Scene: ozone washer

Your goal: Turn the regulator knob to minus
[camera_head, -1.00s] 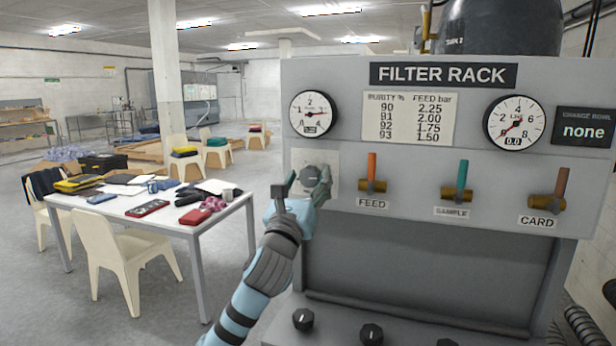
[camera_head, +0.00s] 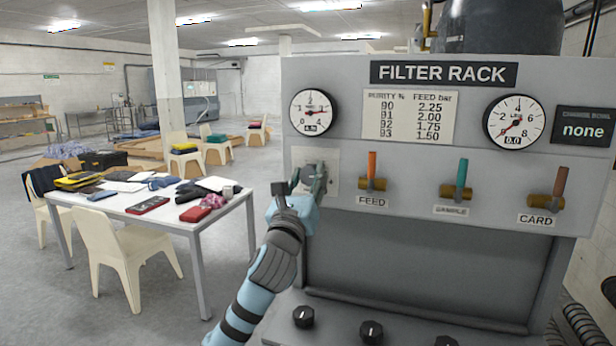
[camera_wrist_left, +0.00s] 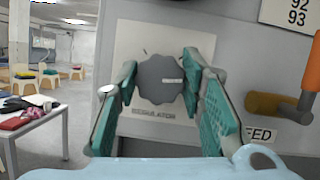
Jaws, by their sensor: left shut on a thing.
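The regulator knob (camera_wrist_left: 158,80) is a round, grey, scalloped knob on a pale plate marked REGULATOR (camera_wrist_left: 153,114). A short white mark on its face points right in the left wrist view. In the head view the knob (camera_head: 309,170) is partly covered by my fingers. My left gripper (camera_head: 308,178) is shut on the knob, with one green-padded finger on each side, as the left wrist view (camera_wrist_left: 160,72) also shows. The left gauge (camera_head: 313,112) above the knob has its red needle pointing right; its small readout is too blurred to read. My right gripper is not in view.
The FEED valve (camera_head: 372,183) with an orange lever is just right of the knob. The SAMPLE (camera_head: 460,190) and CARD (camera_head: 545,200) valves are farther right. A white table (camera_head: 150,215) with clothes stands at left. Black knobs (camera_head: 304,317) sit below.

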